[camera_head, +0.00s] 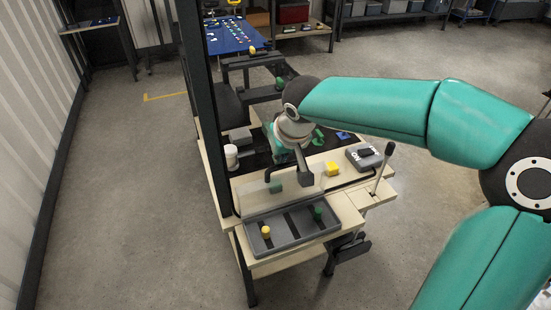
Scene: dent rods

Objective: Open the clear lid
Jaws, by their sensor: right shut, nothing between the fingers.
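A clear panel (254,198), which looks like the lid, stands raised along the back edge of a grey tray (291,238) at the front of the workbench. The tray's dark recesses are uncovered. A yellow-topped peg (265,231) and a green-topped peg (318,213) stand in it. My right gripper (302,172) reaches down from above at the raised panel. It is shut and holds nothing. Whether it touches the panel cannot be told. My left gripper is not in view.
A yellow block (332,168) and a grey box with a dark top (364,157) sit right of the gripper, near an upright lever (383,166). A white cup (231,157) stands at left. A dark post (202,110) rises at the bench's left side.

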